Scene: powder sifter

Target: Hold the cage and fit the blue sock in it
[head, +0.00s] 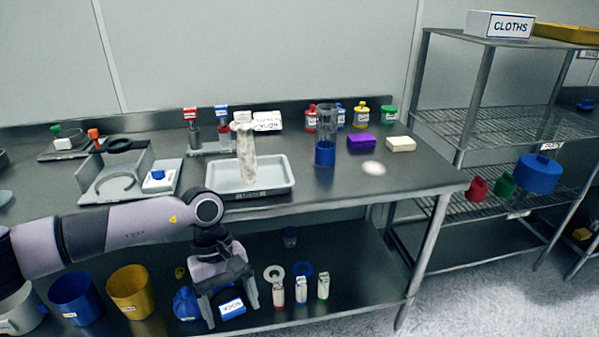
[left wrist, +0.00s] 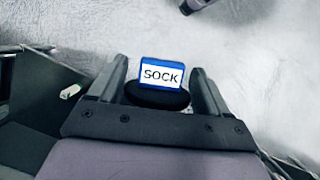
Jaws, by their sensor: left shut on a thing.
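My left gripper (head: 230,306) hangs in front of the bench, below its top. It is shut on a blue sock piece with a white SOCK label (head: 231,309). In the left wrist view the blue sock piece (left wrist: 161,74) sits between the fingers (left wrist: 160,68), with a dark round part below it. A tall grey see-through cylinder, blue at its lower part (head: 325,135), stands upright on the bench; it may be the cage, but I cannot tell for sure. My right gripper is not in view.
A white tray (head: 283,187) holds an upright whitish, stained sleeve (head: 246,158). A grey fixture (head: 117,181) stands left of it. Purple (head: 361,142) and cream blocks (head: 401,144) lie at right. Buckets and small bottles are on the lower shelf. The bench's front right top is mostly clear.

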